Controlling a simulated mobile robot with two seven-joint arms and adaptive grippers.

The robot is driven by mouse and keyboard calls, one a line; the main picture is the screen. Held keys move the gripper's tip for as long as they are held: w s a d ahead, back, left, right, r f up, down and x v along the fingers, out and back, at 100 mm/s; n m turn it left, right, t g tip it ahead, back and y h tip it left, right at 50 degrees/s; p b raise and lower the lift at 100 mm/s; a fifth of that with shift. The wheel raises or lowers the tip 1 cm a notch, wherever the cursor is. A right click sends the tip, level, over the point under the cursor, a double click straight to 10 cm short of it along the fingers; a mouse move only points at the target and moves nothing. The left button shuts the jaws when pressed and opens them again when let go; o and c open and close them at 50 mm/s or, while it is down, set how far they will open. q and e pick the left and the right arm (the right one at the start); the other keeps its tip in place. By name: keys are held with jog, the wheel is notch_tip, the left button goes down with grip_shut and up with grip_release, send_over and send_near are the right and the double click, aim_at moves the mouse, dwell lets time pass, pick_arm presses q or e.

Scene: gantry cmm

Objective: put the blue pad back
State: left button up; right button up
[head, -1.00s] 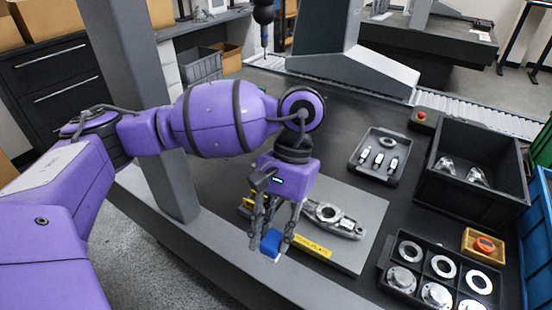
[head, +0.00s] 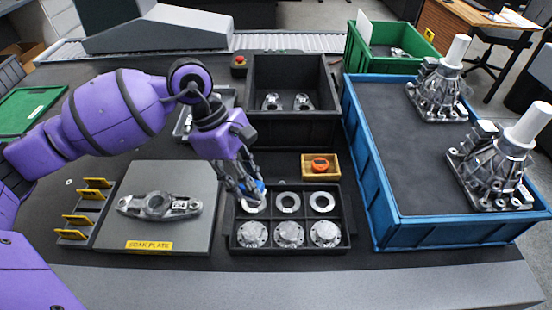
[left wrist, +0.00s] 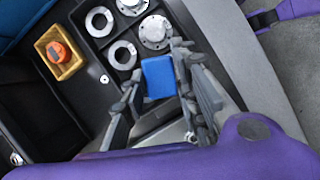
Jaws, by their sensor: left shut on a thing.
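The blue pad (head: 259,186) is small and is held between the fingers of my left gripper (head: 250,190). In the head view the fingers partly hide it, over the back left compartment of the black divided tray (head: 290,248). In the left wrist view the pad (left wrist: 158,77) shows as a blue block between the fingers of the gripper (left wrist: 160,95), beside the tray's rings in the picture. I cannot tell its height above the tray. My right gripper is not in view.
The divided tray holds metal rings and flanged discs. The grey soak plate (head: 190,180) with a metal part (head: 158,206) lies left, beside yellow-edged slots (head: 75,220). A wooden box (head: 334,172) with an orange item, a black bin (head: 292,128) and a blue crate (head: 375,205) stand right and behind.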

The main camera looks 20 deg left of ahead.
pick_arm(q)
jog(key=w+a+f+n+t, duration=0.1)
jog(key=w+f+n, duration=0.2)
jog(key=w, duration=0.3)
jog(key=w+a+f+n+t+b, duration=0.1)
jog(key=w+f+n, duration=0.2)
jog(key=w, duration=0.3)
jog(key=w+a+f+n+t+y, duration=0.1)
jog(key=w+f+n, duration=0.2)
jog(key=w, duration=0.3)
jog(key=shift+w+f, duration=0.2)
jog(key=shift+f, duration=0.5)
jog(key=shift+w+f+b, duration=0.3)
jog(key=shift+f, duration=1.85)
jog(key=o, duration=1.1)
